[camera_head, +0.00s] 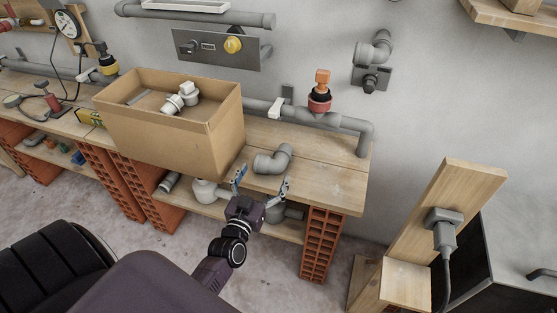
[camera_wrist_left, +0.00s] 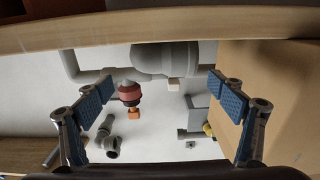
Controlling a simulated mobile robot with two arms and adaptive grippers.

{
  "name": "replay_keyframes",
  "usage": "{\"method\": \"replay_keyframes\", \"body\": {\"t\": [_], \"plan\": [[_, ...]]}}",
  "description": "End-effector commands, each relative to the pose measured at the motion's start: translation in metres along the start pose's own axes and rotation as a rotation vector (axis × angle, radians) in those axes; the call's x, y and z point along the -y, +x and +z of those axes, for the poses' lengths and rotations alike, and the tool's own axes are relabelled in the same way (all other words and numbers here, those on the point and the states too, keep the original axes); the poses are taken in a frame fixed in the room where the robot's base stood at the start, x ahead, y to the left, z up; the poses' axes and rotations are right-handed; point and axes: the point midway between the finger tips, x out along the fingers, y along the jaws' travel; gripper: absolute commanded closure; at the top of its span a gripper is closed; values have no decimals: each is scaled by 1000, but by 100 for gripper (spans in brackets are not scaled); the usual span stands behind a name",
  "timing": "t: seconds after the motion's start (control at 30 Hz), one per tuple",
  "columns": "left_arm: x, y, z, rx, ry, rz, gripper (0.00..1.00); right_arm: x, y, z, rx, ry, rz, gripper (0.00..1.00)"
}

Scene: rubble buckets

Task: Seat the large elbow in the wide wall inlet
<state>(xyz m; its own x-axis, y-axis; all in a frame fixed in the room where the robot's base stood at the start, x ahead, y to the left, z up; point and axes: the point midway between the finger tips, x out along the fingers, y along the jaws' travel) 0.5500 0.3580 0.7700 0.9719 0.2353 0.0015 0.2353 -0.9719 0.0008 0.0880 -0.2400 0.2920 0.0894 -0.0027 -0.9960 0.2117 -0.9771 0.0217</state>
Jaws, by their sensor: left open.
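The large grey elbow (camera_head: 272,161) lies on the wooden bench, right of the cardboard box. It also shows in the left wrist view (camera_wrist_left: 165,60), just beyond the bench edge and partly cut by it. My left gripper (camera_head: 262,183) is open and empty at the bench's front edge, its fingers spread in front of the elbow and apart from it. The wrist view shows the elbow between the open fingers (camera_wrist_left: 160,97). A grey bent pipe fitting (camera_head: 376,48) is on the wall at a dark plate (camera_head: 371,79); I cannot tell whether this is the wide inlet. My right gripper is not visible.
The cardboard box (camera_head: 175,140) holding white fittings stands left of the elbow. Behind runs a grey pipe (camera_head: 345,122) with a red-and-orange valve (camera_head: 320,95). A wall panel (camera_head: 215,48) has a yellow knob. A lower shelf (camera_head: 270,228) carries pipe pieces. The bench's right end is clear.

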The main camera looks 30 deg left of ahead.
Motion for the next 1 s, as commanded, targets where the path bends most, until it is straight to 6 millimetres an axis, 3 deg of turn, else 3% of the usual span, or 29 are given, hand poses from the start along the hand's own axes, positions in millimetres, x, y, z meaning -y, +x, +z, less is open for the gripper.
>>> {"method": "replay_keyframes", "body": {"t": [0.5, 0.8, 1.0], "plan": [[2, 65, 4, 0, 1, 2, 13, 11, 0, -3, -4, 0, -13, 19], [2, 70, 5, 1, 1, 2, 13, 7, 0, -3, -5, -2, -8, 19], [2, 69, 5, 1, 1, 2, 35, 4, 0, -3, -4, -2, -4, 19]]}}
